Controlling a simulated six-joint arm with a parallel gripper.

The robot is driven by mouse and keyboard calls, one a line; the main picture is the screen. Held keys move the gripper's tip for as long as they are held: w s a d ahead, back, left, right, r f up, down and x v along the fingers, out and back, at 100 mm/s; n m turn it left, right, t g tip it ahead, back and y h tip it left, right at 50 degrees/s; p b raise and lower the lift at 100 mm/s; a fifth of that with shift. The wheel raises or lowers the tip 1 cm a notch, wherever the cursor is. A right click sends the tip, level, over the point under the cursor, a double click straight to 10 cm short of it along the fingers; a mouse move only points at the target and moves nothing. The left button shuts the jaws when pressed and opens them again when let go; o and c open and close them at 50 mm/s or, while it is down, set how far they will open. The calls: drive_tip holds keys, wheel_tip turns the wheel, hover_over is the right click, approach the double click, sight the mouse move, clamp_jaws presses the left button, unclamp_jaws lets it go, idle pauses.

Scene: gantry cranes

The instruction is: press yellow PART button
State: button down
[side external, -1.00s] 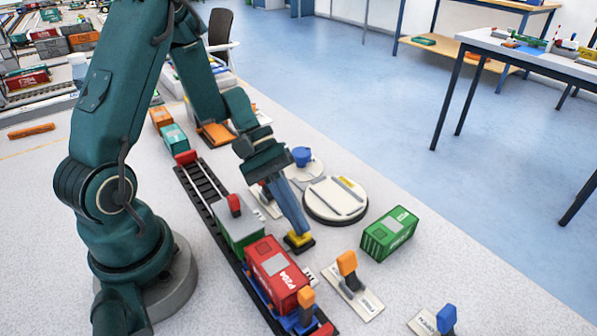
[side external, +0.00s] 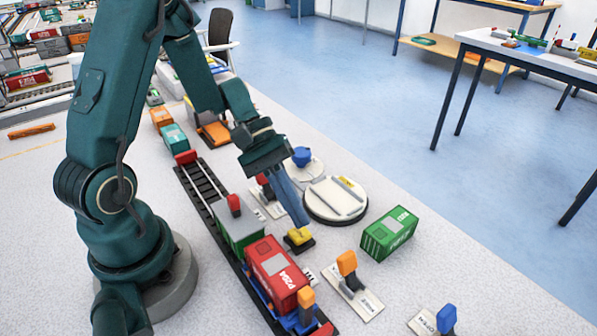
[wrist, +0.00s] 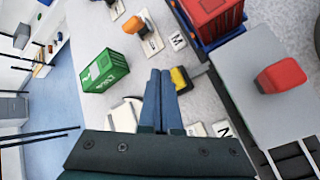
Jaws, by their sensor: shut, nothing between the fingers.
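The yellow button (side external: 299,236) sits on a small dark base on the table, to the right of the track, in the side view. It also shows in the wrist view (wrist: 180,79), just right of the fingertips. My gripper (side external: 304,222) is shut and empty. Its blue fingers point down at a slant, with the tips close above the button. They also show in the wrist view (wrist: 160,75). I cannot tell from these frames whether the tips touch the button. Any lettering on the button is not readable.
A red wagon (side external: 278,272) and a green wagon (side external: 239,231) stand on the track (side external: 202,186) to the left. A round turntable (side external: 335,199) is behind the button. A green container (side external: 390,233) and an orange lever (side external: 347,263) are to the right.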

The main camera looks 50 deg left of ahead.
sight(299, 241)
drive_tip(key=shift+r, duration=2.5)
drive_tip(key=shift+d+r, duration=0.1)
drive_tip(key=shift+d, duration=0.05)
drive_tip(key=s+d+r+m+y, duration=0.3)
drive_tip(key=s+r+m+y, duration=0.1)
drive_tip(key=s+r+m, duration=0.25)
drive_tip(key=shift+s+a+m+t+y, duration=0.3)
drive_tip(key=shift+a+m+t+y, duration=0.3)
drive_tip(key=shift+a+t+y, duration=0.2)
drive_tip(key=shift+s+a+m+t+y, duration=0.25)
drive_tip(key=shift+a+m+t+y, duration=0.45)
drive_tip(key=shift+a+y, duration=0.2)
drive_tip(key=shift+s+a+m+t+y, duration=0.3)
drive_tip(key=shift+a+m+t+y, duration=0.25)
drive_tip(key=shift+a+t+y, duration=0.3)
